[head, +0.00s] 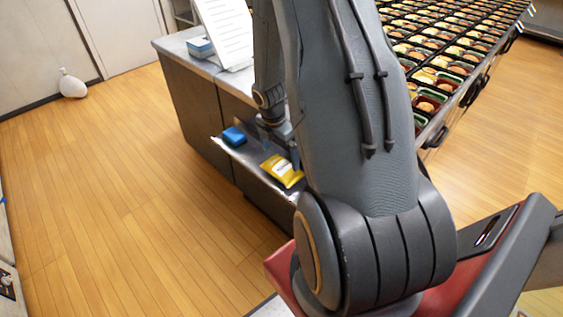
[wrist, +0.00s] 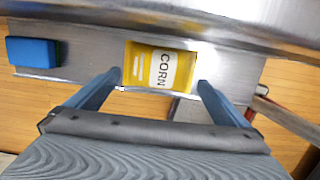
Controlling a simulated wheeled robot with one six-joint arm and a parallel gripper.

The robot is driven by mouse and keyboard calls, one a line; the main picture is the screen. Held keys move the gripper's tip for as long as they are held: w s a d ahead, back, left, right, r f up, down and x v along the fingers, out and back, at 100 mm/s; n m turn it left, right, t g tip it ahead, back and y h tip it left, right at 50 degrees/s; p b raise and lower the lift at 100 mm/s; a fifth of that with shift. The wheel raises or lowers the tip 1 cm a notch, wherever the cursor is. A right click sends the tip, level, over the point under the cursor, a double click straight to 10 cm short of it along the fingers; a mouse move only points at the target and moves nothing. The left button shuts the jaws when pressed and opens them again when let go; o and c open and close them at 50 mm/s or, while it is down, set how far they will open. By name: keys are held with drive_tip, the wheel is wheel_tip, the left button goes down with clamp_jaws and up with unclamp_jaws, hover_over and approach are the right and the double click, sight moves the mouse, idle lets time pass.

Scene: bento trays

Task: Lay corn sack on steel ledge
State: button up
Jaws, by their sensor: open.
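The corn sack (wrist: 158,68) is a yellow bag with a white panel marked CORN. It lies flat on the steel ledge (wrist: 90,62), near the ledge's front edge. In the head view the sack (head: 283,171) also rests on the ledge (head: 240,160), which juts from the side of the grey counter. My gripper (wrist: 160,82) is open, with one finger on each side of the sack's near end. In the head view my arm partly hides the gripper.
A blue block (wrist: 32,52) lies on the ledge left of the sack. A counter (head: 200,105) stands above, holding a white sheet (head: 224,30) and a blue-and-white box (head: 200,47). Bento trays (head: 440,60) fill a table at right.

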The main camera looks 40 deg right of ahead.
sight(278, 167)
drive_tip(key=s+a+r+m, duration=0.4)
drive_tip(key=a+r+m, duration=0.5)
drive_tip(key=a+r, duration=0.45)
drive_tip(key=s+a+r+m+y, duration=0.1)
drive_tip(key=s+a+r+m, duration=0.4)
drive_tip(key=s+a+m, duration=0.3)
drive_tip(key=a+m, duration=0.1)
drive_tip(key=m, duration=0.1)
drive_tip(key=shift+s+a+m+t+y, duration=0.25)
drive_tip(key=shift+a+m+t+y, duration=0.05)
drive_tip(key=shift+y, duration=0.1)
